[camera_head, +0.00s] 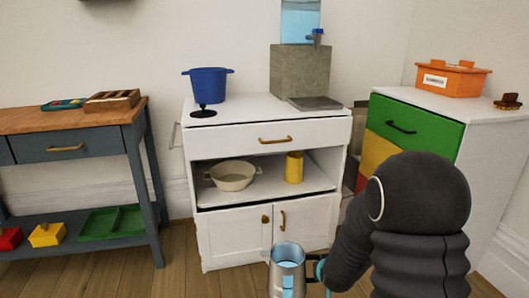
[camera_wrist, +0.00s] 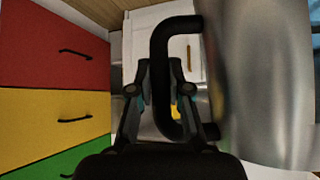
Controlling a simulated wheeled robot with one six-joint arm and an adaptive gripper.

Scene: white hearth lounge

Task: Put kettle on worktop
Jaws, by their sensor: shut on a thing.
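The kettle (camera_head: 287,272) is a silver metal jug with a pale blue inside, low at the bottom of the head view, in front of the white cabinet. In the wrist view its blurred metal body (camera_wrist: 265,90) fills the right side. My gripper (camera_wrist: 165,88) is shut on the kettle's black handle (camera_wrist: 161,60), one finger on each side. In the head view my gripper (camera_head: 319,268) is mostly hidden by my dark arm. The kettle looks roughly upright. The white cabinet's top (camera_head: 245,107) and a wooden table top (camera_head: 60,119) are the worktop-like surfaces in view.
On the cabinet top are a blue pot (camera_head: 207,85), a small black stand (camera_head: 203,111) and a stone-like water dispenser (camera_head: 300,72); free room lies between them. The shelf below holds a cream pot (camera_head: 232,176) and yellow cup (camera_head: 294,167). A coloured drawer unit (camera_head: 415,125) stands right.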

